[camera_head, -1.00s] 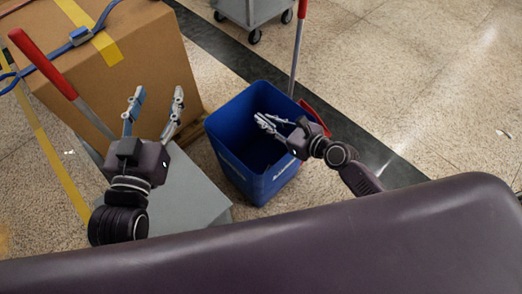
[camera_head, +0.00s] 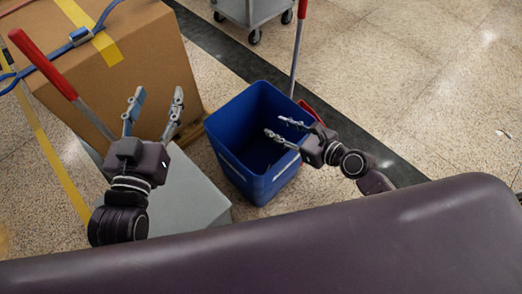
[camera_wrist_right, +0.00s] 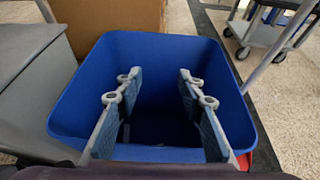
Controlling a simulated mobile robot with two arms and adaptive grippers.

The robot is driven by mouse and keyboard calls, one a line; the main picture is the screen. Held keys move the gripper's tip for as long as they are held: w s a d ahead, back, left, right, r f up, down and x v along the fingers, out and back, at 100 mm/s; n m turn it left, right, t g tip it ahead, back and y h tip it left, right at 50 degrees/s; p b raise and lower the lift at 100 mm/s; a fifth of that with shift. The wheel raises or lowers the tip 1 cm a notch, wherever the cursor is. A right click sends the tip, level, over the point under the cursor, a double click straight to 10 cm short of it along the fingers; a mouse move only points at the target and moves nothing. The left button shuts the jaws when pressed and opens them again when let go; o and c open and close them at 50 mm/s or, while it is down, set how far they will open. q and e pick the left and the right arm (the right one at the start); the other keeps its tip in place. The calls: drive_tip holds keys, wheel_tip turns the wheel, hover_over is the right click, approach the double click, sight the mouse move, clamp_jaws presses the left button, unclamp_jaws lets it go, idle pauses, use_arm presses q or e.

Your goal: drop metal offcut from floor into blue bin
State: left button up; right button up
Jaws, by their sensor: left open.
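The blue bin (camera_head: 229,139) stands upright on the floor in the middle of the head view, with its open top facing up. My right gripper (camera_head: 275,126) is open over the right part of the bin's mouth. In the right wrist view its two fingers (camera_wrist_right: 165,88) are spread wide with nothing between them, and the bin (camera_wrist_right: 82,100) lies around and below them. A small pale shape shows low inside the bin beside the left finger; I cannot tell whether it is the metal offcut. My left gripper (camera_head: 153,104) is open and empty, in front of the cardboard box.
A large cardboard box (camera_head: 140,65) with yellow tape and a blue strap stands at left. A grey box-like surface (camera_head: 186,200) sits left of the bin. A red-handled tool (camera_head: 42,63) leans by the cardboard box.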

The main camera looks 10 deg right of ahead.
drive_tip(key=v, duration=0.7)
drive_tip(key=shift+s, duration=0.2)
drive_tip(key=shift+d, duration=0.1)
